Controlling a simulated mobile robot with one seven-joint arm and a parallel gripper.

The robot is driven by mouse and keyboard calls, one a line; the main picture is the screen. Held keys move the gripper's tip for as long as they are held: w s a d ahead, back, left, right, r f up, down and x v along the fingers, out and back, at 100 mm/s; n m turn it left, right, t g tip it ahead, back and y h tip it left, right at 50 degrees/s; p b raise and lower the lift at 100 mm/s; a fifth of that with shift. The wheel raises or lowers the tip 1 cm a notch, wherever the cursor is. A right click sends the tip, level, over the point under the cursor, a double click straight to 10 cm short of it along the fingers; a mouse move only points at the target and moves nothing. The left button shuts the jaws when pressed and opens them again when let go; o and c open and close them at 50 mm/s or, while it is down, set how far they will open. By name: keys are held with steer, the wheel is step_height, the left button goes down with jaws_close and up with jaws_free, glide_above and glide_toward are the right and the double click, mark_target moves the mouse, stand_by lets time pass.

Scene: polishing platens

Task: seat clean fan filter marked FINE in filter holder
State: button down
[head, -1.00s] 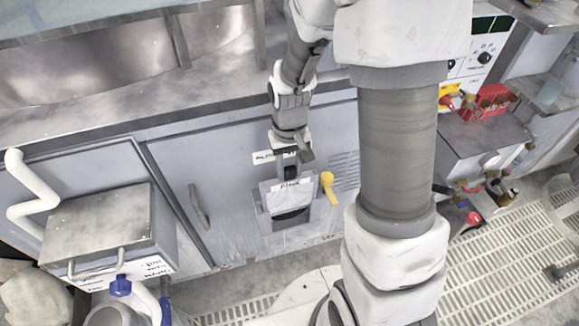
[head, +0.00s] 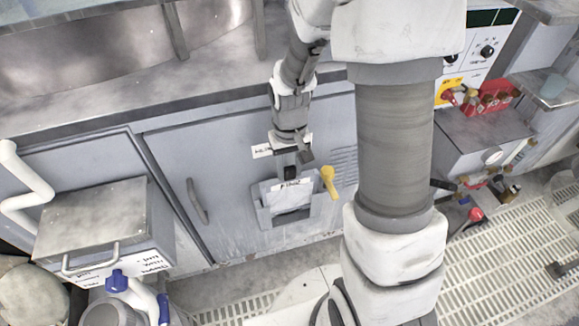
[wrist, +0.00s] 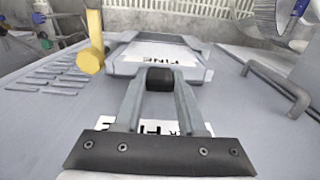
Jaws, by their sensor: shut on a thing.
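The clean fan filter (head: 290,199) is a pale flat panel with a white label at its top edge. In the wrist view the filter (wrist: 165,68) shows the label FINE. My gripper (head: 289,173) is shut on the dark tab at the filter's top, and its two fingers also show in the wrist view (wrist: 160,80). The grey filter holder (head: 290,222) is on the front of the cabinet door. The filter is upright within the holder's outline, between its sides. I cannot tell whether its lower edge touches the bottom.
A yellow lever (head: 327,180) sticks out just right of the holder, and it shows at upper left in the wrist view (wrist: 92,45). A door handle (head: 198,202) is to the left. A grey lidded box (head: 95,220) stands at lower left.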

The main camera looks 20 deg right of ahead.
steer(key=shift+f+b, duration=2.05)
steer(key=shift+f, duration=0.7)
steer(key=shift+c, duration=2.1)
jaws_free()
step_height(320, 180, up, 17)
steer(key=p, duration=0.6)
steer(key=shift+r, duration=0.2)
steer(key=shift+r, duration=0.1)
